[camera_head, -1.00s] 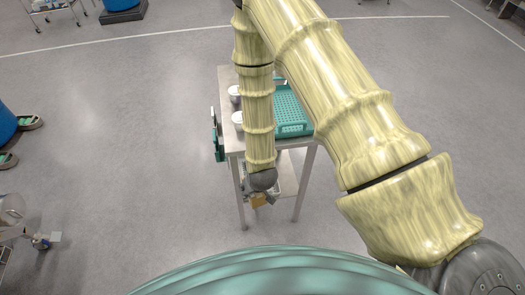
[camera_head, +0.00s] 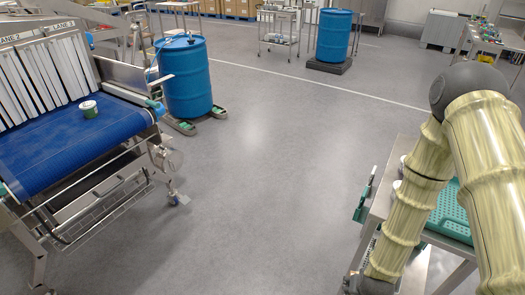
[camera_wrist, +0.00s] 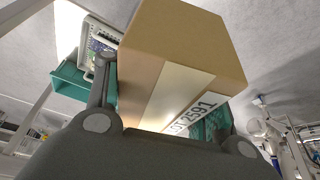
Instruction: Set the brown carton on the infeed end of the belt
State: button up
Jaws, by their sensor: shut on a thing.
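The blue belt (camera_head: 50,150) is at the left, running under white strip curtains marked "LANE 2". The belt part in front of the curtains is open, with one green-and-white tin (camera_head: 88,108) on it.
A blue drum (camera_head: 185,78) on a wheeled base stands beside the conveyor. A steel table (camera_head: 385,185) with a teal crate (camera_head: 450,212) is at the right, by my arm. Open grey floor (camera_head: 270,190) lies between table and conveyor. Another blue drum (camera_head: 333,36) stands farther back.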

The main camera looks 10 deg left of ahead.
aim_at(42, 140)
jog(key=u, duration=0.5)
jog(key=k, duration=1.15)
jog(key=u, duration=1.1)
jog(key=i, duration=0.5)
jog(key=u, duration=0.8)
jog(key=i, duration=1.5)
jog(key=z, duration=0.7)
